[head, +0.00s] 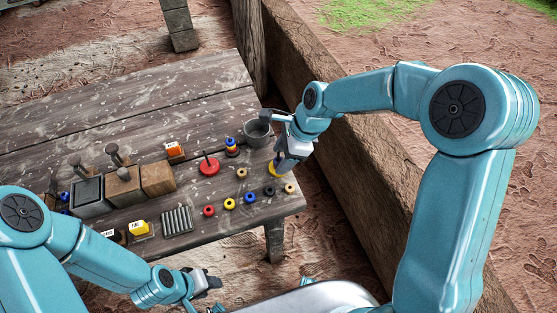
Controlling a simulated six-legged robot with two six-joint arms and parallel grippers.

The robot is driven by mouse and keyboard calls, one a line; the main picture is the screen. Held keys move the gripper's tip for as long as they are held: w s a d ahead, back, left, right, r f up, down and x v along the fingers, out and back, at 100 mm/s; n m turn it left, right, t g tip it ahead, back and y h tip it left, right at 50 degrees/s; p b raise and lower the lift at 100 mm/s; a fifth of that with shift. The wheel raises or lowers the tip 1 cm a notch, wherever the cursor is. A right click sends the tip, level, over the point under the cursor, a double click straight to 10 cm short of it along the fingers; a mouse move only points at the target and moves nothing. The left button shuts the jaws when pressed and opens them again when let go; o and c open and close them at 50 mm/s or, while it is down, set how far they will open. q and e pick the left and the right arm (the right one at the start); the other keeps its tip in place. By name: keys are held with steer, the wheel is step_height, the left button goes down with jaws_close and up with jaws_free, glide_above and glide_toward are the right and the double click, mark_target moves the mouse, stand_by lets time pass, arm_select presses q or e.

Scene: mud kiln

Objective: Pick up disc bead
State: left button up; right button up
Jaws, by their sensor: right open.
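Several small ring-like beads lie in a slanting row near the table's front right: red (209,211), yellow (229,204), blue (250,197), black (269,190) and tan (290,188). Another tan bead (241,173) lies behind them. A flat yellow disc (273,170) lies partly hidden beneath my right gripper (272,138). I cannot tell which piece is the disc bead. My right gripper is open over the table's right end, with nothing visibly held. My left gripper (210,283) hangs in front of the table, away from the beads; its jaw gap is unclear.
Blocks and a ridged grey plate (177,220) fill the left. The table's (150,100) back is clear.

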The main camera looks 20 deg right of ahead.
jaws_close()
step_height(320, 180, up, 20)
steer(key=p, duration=0.2)
steer(key=shift+p, duration=0.35)
steer(key=c, duration=0.9)
jaws_free()
steer(key=shift+c, duration=0.2)
steer(key=shift+r+p, duration=0.3)
steer(key=shift+p, duration=0.15)
